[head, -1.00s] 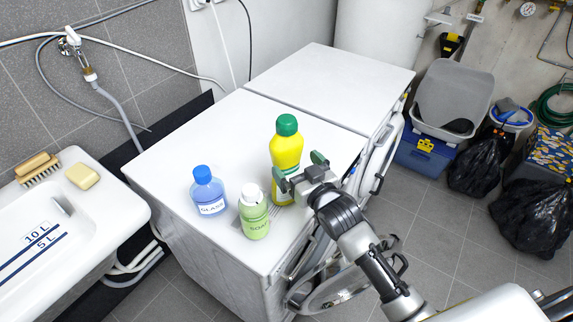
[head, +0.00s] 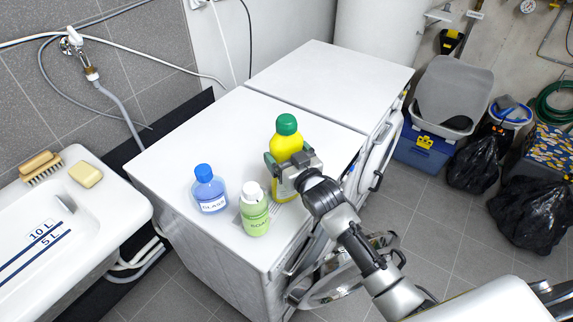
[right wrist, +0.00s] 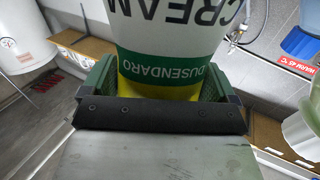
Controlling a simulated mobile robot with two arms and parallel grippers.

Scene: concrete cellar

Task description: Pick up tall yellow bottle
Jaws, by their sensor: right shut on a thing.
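The tall yellow bottle (head: 285,142) with a green cap stands upright on the white washing machine top. My right gripper (head: 289,165) is shut on it around its body, coming from the front right. In the right wrist view the bottle (right wrist: 170,40) shows a white label with "CREAM" and a green band, and it sits between the two green finger pads of the right gripper (right wrist: 160,90). The lower part of the bottle is partly hidden by the gripper in the head view. My left gripper is not in view.
A blue glass-cleaner bottle (head: 209,190) and a green soap bottle (head: 254,212) stand close by, left and front of the yellow bottle. A sink (head: 110,215) with a brush and sponge is at left. An open round door (head: 350,275) hangs below the front edge. The rear machine top (head: 330,85) is clear.

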